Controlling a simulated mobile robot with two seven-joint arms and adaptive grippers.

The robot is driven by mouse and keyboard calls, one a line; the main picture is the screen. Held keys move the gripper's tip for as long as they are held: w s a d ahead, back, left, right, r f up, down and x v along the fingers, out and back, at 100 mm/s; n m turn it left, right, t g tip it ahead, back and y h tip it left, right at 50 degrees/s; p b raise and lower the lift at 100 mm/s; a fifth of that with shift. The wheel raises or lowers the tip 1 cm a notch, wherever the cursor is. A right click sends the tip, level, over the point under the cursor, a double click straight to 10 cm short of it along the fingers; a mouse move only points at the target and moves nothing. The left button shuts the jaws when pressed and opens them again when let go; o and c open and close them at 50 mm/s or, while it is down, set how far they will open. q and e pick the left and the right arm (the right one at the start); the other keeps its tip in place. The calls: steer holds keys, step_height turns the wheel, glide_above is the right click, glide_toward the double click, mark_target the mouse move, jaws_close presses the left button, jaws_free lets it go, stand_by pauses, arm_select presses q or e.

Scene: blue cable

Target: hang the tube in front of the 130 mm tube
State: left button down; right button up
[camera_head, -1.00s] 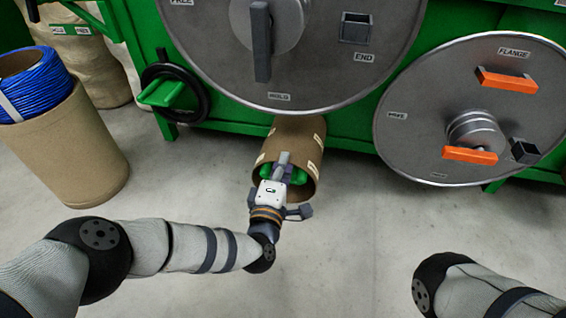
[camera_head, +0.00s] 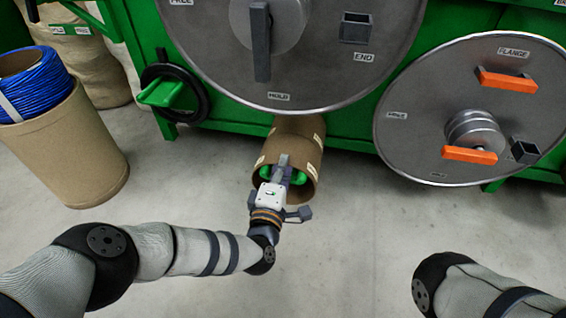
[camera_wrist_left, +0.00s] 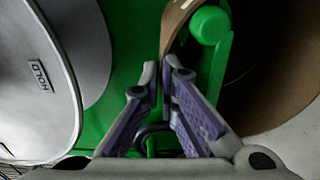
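A brown cardboard tube (camera_head: 313,172) with small white labels is below the large grey disc, its open end toward me. More brown tube surface (camera_head: 300,128) with labels shows behind it; I cannot tell whether this is a separate tube. Green rounded parts (camera_head: 299,176) show inside the opening, and a green bar with a round end (camera_wrist_left: 209,26) shows in the left wrist view. My left gripper (camera_head: 283,160) is at the near end. Its fingers (camera_wrist_left: 160,68) are closed together around the tube's edge (camera_wrist_left: 172,28). My right gripper is out of view.
The large grey disc (camera_head: 330,80) hangs above, and a second disc (camera_head: 420,125) with orange handles (camera_head: 470,154) stands right. A green handle with a black ring (camera_head: 162,92) is at left. A cardboard drum (camera_head: 70,150) holds blue cable (camera_head: 42,88). The concrete floor in front is clear.

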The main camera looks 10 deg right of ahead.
arm_select(q)
steer(key=c, duration=1.2)
jaws_free()
steer(key=shift+f, duration=0.25)
steer(key=shift+s+a+p, duration=0.2)
steer(key=shift+s+p, duration=0.4)
steer(key=shift+p, duration=0.05)
stand_by(0.7)
steer(key=p+v, duration=0.5)
steer(key=v, duration=0.3)
stand_by(0.9)
